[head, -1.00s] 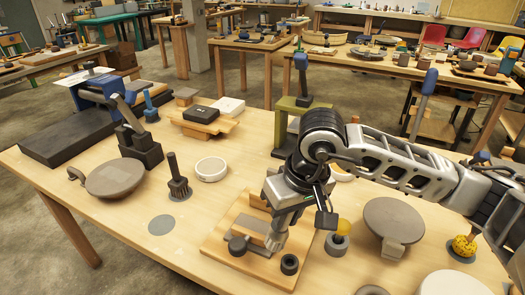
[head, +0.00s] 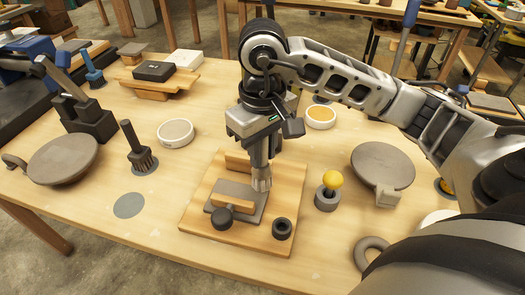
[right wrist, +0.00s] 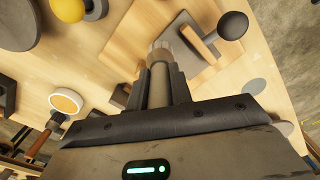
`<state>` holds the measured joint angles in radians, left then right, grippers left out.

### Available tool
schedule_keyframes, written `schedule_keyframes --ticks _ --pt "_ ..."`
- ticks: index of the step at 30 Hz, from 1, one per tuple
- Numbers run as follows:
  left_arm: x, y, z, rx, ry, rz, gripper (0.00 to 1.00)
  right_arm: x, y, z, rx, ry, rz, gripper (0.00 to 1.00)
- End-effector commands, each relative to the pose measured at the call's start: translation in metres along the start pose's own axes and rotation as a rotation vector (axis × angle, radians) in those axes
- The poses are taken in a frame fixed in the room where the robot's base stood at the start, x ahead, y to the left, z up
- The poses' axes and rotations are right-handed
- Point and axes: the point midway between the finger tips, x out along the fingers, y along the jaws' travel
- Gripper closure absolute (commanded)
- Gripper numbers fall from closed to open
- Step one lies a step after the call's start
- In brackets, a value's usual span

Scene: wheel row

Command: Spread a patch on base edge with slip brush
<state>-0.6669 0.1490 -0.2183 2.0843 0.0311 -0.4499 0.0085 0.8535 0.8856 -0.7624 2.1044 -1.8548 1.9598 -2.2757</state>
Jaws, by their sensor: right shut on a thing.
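My right gripper (head: 262,145) is shut on the slip brush (head: 261,178), a grey-handled brush with pale bristles pointing down. The brush also shows in the right wrist view (right wrist: 160,75). Its bristle tips are at the back right edge of a flat grey base (head: 225,191), which lies on a wooden board (head: 268,236). I cannot tell whether the bristles touch the base. No patch of slip can be made out. My left gripper is not in view.
A dark ring (head: 282,229) sits on the board's front right. A yellow ball-topped tool (head: 332,180) stands right of the board, with a grey round plate (head: 383,165) beyond. A dark brush (head: 137,148) stands at the left. The table is clear around the grey disc (head: 129,205).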

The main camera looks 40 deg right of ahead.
Motion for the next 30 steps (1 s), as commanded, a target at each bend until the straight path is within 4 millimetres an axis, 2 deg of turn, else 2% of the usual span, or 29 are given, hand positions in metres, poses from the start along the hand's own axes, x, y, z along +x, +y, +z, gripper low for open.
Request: schedule_keyframes --ticks 1,3,9,15,21,30 --pt "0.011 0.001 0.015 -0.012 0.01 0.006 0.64 0.023 0.0 0.0 0.0 0.002 0.001 1.0" --pt "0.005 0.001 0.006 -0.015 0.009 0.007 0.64 0.009 -0.011 -0.015 -0.002 0.006 -0.006 1.0" --pt "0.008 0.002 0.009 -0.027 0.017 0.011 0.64 0.008 -0.032 -0.047 -0.002 0.003 -0.003 1.0" --pt "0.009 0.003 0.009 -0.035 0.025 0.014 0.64 0.008 -0.045 -0.068 -0.001 0.002 -0.002 1.0" --pt "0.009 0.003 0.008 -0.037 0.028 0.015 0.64 0.007 -0.05 -0.075 0.0 0.001 -0.001 1.0" --pt "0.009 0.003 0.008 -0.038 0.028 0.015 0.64 0.01 -0.049 -0.075 0.001 0.001 0.002 1.0"
